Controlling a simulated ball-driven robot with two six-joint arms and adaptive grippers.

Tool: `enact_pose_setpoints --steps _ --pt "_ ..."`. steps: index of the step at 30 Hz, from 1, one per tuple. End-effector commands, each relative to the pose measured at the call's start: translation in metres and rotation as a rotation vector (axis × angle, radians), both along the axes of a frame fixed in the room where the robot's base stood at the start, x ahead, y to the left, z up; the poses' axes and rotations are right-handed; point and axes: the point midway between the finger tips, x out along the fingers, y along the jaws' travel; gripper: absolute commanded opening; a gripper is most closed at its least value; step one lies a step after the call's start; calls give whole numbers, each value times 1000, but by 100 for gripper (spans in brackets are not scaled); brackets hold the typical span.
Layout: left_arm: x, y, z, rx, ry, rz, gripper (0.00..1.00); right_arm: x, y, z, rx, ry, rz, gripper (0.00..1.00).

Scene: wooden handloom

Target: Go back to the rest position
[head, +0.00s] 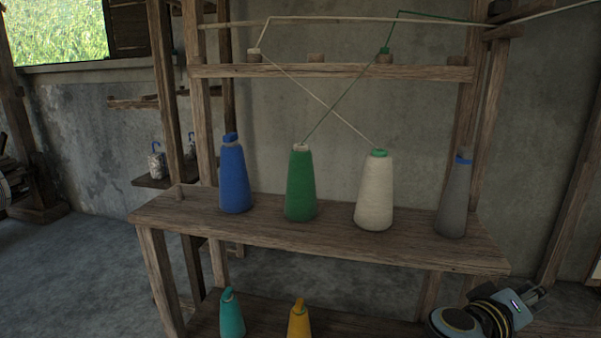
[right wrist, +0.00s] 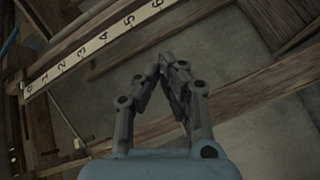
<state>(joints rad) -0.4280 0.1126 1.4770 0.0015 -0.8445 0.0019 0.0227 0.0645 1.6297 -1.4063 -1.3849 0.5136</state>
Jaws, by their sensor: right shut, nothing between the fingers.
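My right gripper (head: 537,294) is at the lower right of the head view, in front of the right end of the wooden bench and apart from the cones. In the right wrist view the fingers of my right gripper (right wrist: 172,66) meet at the tips, with nothing between them. My left gripper is not in view. On the bench top (head: 235,222) stand a blue cone (head: 235,180), a green cone (head: 300,186), a cream cone (head: 374,192) and a grey cone (head: 455,200), all upright.
A teal cone (head: 231,316) and a yellow cone (head: 299,320) stand on the lower shelf. Two threads cross above the bench toward the upper rail (head: 340,72). A numbered white scale strip (right wrist: 98,42) shows in the wrist view. Open floor (head: 70,280) lies at the left.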

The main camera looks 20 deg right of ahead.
Motion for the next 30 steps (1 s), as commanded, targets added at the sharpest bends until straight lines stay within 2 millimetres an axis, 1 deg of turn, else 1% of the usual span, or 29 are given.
enact_pose_setpoints --steps 1,2,3,5,6,8,9,11,12,14,15,17,19,22,23,24,26,29,30 --pt "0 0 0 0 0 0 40 -23 1 -37 73 83 20 0" --pt "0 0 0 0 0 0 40 -36 3 -59 123 130 30 0" --pt "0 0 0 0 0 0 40 -55 6 -87 191 191 44 0" --pt "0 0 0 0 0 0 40 -86 13 -126 296 276 63 0" --pt "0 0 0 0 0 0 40 -109 19 -151 368 329 72 0" --pt "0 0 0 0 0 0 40 -144 30 -185 480 402 86 0" --pt "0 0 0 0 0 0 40 -167 39 -205 556 444 92 0" --pt "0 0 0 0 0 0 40 -200 53 -232 668 495 101 0" --pt "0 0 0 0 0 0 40 -220 63 -246 740 522 106 0" --pt "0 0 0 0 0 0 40 -247 80 -265 848 548 113 0" --pt "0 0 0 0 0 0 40 -263 92 -276 919 559 119 0" --pt "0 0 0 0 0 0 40 -280 110 -288 1025 559 129 0" --pt "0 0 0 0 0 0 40 -282 131 -298 1131 531 153 0" --pt "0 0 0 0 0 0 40 -275 158 -307 1262 475 200 0" --pt "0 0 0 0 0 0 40 -270 167 -308 1295 454 227 0" --pt "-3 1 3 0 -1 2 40 -269 167 -305 1288 467 266 0" --pt "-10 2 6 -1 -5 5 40 -277 165 -302 1286 460 260 0" --pt "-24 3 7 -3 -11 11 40 -291 163 -301 1288 451 258 0" --pt "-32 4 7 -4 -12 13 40 -299 162 -301 1289 449 256 0"
